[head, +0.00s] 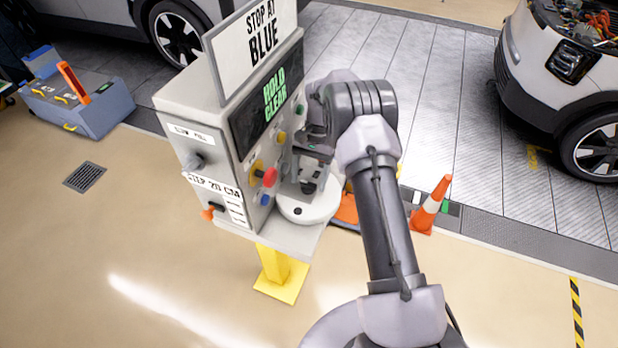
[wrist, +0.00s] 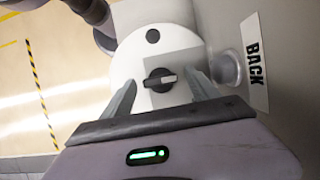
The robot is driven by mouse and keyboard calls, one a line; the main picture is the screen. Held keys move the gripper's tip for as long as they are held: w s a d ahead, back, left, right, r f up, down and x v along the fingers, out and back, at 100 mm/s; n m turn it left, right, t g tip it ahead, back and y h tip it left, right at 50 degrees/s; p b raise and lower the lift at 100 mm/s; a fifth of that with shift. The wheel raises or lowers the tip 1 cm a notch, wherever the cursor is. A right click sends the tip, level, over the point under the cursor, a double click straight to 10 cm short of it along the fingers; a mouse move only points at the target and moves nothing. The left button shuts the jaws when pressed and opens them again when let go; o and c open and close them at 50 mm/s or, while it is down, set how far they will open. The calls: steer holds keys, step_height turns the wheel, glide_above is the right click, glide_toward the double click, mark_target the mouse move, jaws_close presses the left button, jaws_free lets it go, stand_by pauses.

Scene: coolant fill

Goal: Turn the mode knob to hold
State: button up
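A black knob (wrist: 160,80) with a light pointer mark on its bar sits on a white round plate (wrist: 135,62) in the wrist view; the pointer faces right there. I cannot read any mode labels around it. The plate also shows in the head view (head: 312,210), under my gripper (head: 308,172), with the dark knob partly hidden there. In the wrist view my gripper (wrist: 162,77) is open, one finger on each side of the knob, with visible gaps. I cannot tell how high the fingertips are above it. A display (head: 275,95) reads "HOLD CLEAR".
The grey station (head: 205,115) carries a red button (head: 270,177), a grey side knob (head: 195,160) and an orange-handled valve (head: 210,212). A traffic cone (head: 430,207) and cars stand nearby; the front floor is clear.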

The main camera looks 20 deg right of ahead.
steer(key=p+v, duration=0.5)
steer(key=v, duration=1.2)
steer(key=shift+r, duration=0.15)
steer(key=shift+w, duration=0.1)
